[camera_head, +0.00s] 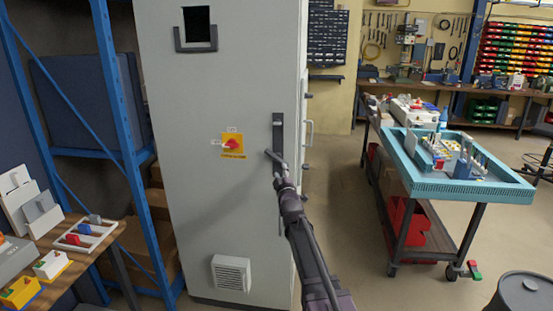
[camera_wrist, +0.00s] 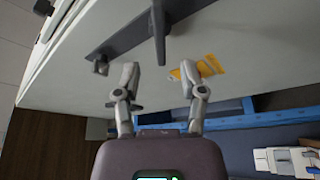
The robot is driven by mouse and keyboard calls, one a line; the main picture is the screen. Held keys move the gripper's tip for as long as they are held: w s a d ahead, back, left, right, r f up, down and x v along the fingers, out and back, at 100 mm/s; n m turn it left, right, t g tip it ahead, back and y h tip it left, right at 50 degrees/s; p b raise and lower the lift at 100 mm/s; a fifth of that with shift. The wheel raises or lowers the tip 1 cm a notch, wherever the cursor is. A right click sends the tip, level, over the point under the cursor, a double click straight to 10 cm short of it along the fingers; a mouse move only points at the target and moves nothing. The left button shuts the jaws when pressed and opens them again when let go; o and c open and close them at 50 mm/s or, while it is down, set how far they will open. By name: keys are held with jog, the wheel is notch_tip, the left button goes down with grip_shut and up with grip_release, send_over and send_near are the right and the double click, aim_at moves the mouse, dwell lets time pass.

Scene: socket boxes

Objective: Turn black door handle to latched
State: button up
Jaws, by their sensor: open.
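The black door handle (camera_head: 278,133) is on the front of a tall grey cabinet (camera_head: 215,90), near its right edge. It has a long dark upright plate, and a lever seems to stick out near its lower end. In the wrist view the handle's plate (camera_wrist: 110,46) runs slantwise across the cabinet face. Its lever (camera_wrist: 158,32) points toward the camera. My gripper (camera_head: 280,170) is at the lower end of the handle. In the wrist view my gripper (camera_wrist: 158,76) is open, with the lever's tip just ahead of the gap between the fingers. I cannot tell whether they touch.
A red rotary switch on a yellow plate (camera_head: 233,145) is left of the handle. A blue shelf rack (camera_head: 122,110) and a wooden bench (camera_head: 85,258) stand left. A cart with a teal tray (camera_head: 470,187) stands right, and a dark barrel (camera_head: 524,294) is front right. Floor between is clear.

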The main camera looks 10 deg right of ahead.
aim_at(278, 161)
jog(key=p+x, duration=0.1)
jog(key=x, duration=0.7)
jog(key=shift+s, duration=0.1)
grip_shut()
